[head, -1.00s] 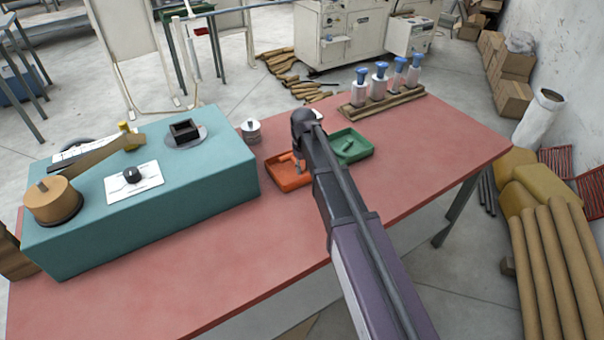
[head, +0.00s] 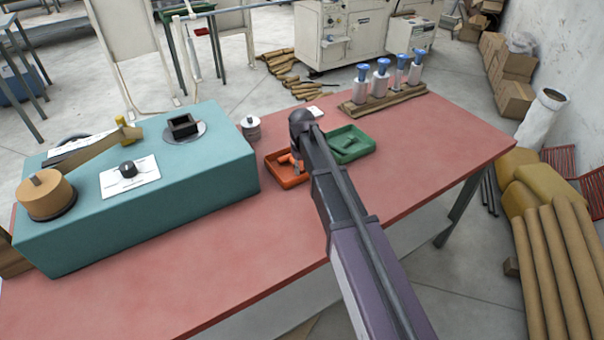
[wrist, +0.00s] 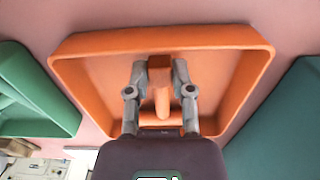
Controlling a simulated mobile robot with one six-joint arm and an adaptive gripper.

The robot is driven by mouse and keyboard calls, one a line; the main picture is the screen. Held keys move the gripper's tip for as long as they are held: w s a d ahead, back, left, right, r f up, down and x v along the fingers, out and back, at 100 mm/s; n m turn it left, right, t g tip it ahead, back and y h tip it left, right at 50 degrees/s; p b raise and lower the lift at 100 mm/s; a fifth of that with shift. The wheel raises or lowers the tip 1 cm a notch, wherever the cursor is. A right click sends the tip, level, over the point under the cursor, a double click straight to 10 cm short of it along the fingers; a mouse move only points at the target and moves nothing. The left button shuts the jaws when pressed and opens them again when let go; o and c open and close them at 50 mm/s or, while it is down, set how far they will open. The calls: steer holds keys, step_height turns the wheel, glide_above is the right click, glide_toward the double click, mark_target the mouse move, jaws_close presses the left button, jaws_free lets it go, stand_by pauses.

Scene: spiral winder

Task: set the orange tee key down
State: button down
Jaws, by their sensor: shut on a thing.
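The orange tee key (wrist: 161,98) is between the two fingers of my gripper (wrist: 160,72) in the wrist view. The fingers are shut on it from both sides. The key and fingertips are over the inside of the orange tray (wrist: 85,75); I cannot tell whether the key touches the tray floor. In the head view the orange tray (head: 289,183) sits on the red table, partly hidden by my arm. A bit of the key (head: 285,159) shows there, and the fingers are mostly hidden.
A green tray (head: 367,153) with a green piece in it stands right beside my arm. A teal machine box (head: 190,195) stands to the left. Several blue-capped bottles (head: 381,80) stand behind. The table's (head: 430,165) right part is clear.

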steer(key=shift+f, duration=0.4)
steer(key=shift+c, duration=2.4)
jaws_free()
steer(key=shift+r, duration=0.2)
step_height(320, 180, up, 12)
steer(key=p, duration=1.2)
steer(key=s+d+m, duration=0.6)
steer(key=s+d, duration=1.5)
steer(key=s, duration=0.1)
steer(key=shift+m, duration=0.4)
